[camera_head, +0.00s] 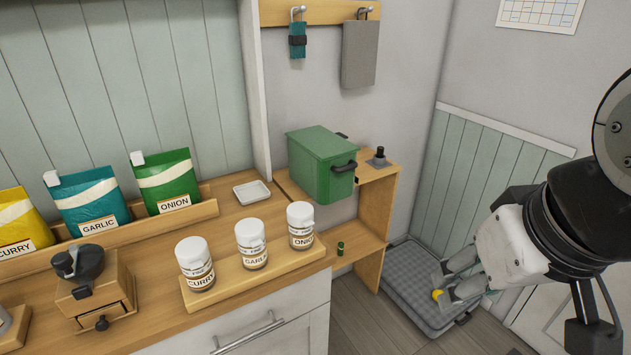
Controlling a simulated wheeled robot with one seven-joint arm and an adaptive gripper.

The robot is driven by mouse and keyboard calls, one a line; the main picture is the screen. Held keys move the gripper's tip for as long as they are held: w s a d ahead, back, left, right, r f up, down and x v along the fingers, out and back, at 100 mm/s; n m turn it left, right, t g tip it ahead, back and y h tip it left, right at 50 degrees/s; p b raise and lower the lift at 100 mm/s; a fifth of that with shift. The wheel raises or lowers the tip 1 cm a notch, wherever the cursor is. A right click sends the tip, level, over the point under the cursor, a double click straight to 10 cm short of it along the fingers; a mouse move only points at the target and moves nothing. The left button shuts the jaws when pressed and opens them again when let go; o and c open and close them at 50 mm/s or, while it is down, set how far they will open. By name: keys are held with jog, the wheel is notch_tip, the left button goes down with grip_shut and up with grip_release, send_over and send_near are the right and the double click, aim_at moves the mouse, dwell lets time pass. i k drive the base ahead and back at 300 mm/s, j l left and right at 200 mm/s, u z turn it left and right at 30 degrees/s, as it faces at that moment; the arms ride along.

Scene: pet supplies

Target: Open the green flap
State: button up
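A green box (313,170) stands on the wooden shelf unit beside the counter. Its green lid, the likely flap (322,143), lies flat and closed over the top. A black handle (345,167) sticks out at its right side, and a small dark part shows at the back edge of the lid. My gripper (447,283) is at the right, well apart from the box and lower in the picture, over the grey tray. Its two fingers look spread, with nothing clearly held. A small yellow ball (437,295) shows by the fingertips; I cannot tell if it touches them.
The grey tray (400,275) lies on the floor. A black-knobbed object (379,157) stands right of the box, and a small green cylinder (340,248) on the lower shelf. Spice jars (251,245), a grinder (93,285) and bags occupy the counter. A white dish (251,192) lies left of the box.

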aim_at(325, 145)
jog(key=i+l+z, duration=0.15)
jog(key=i+l, duration=0.15)
jog(key=i+l+z, duration=0.1)
jog(key=i+l, duration=0.2)
jog(key=i, duration=0.25)
